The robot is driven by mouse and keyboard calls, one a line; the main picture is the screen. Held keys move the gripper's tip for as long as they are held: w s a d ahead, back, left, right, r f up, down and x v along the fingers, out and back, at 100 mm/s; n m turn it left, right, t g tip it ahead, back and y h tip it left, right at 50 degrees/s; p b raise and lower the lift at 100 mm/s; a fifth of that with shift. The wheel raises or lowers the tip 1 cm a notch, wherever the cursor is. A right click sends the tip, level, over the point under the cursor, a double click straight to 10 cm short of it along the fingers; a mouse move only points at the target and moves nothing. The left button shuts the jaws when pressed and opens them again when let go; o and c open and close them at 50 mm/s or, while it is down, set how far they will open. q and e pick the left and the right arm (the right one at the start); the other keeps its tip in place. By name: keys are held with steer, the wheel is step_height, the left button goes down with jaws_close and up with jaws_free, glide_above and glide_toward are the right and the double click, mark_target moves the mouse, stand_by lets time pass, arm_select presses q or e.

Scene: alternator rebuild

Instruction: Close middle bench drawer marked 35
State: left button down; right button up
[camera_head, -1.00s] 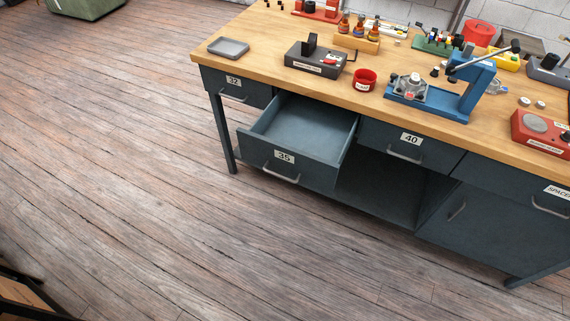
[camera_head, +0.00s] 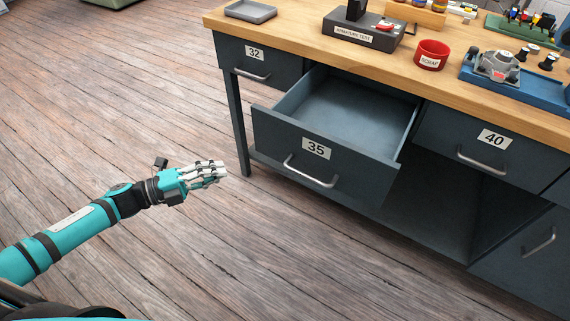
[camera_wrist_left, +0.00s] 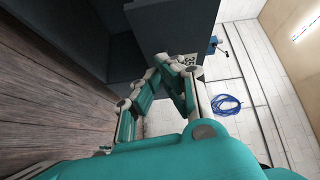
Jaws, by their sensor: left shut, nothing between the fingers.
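The drawer marked 35 (camera_head: 270,138) is pulled out of the bench and looks empty inside. Its front faces me with a grey bar handle (camera_head: 311,172) below the label. My left gripper (camera_head: 222,170) is shut and empty, to the left of the drawer front and apart from it. In the left wrist view, the fingers (camera_wrist_left: 178,62) come together in front of dark bench panels, and part of a label shows behind the fingertips. My right gripper is in neither view.
Drawer 32 (camera_head: 257,62) and drawer 40 (camera_head: 478,144) are closed on either side. A bench leg (camera_head: 237,120) stands left of the open drawer. The bench top holds a grey tray (camera_head: 250,11), an armature tester (camera_head: 360,37) and a red scrap cup (camera_head: 432,56). The floor in front is clear.

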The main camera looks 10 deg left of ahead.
arm_select(q)
steer(key=w+d+m+g, duration=0.1)
steer(key=w+d, duration=0.1)
steer(key=d, duration=0.2)
steer(key=w+d+r+m+h, duration=0.1)
steer(key=w+d, duration=0.1)
steer(key=d, duration=0.2)
steer(key=w+d+r+m+g, duration=0.1)
steer(key=w+d, duration=0.1)
steer(key=d, duration=0.2)
steer(key=shift+w+d+g+h, duration=0.1)
steer(key=shift+d+g+h, duration=0.1)
steer(key=shift+g+h, duration=0.15)
steer(key=shift+w+d, duration=0.1)
steer(key=shift+w, duration=0.15)
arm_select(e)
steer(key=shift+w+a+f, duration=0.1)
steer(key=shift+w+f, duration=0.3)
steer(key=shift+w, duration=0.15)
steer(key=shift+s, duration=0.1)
arm_select(q)
steer(key=shift+w, duration=0.1)
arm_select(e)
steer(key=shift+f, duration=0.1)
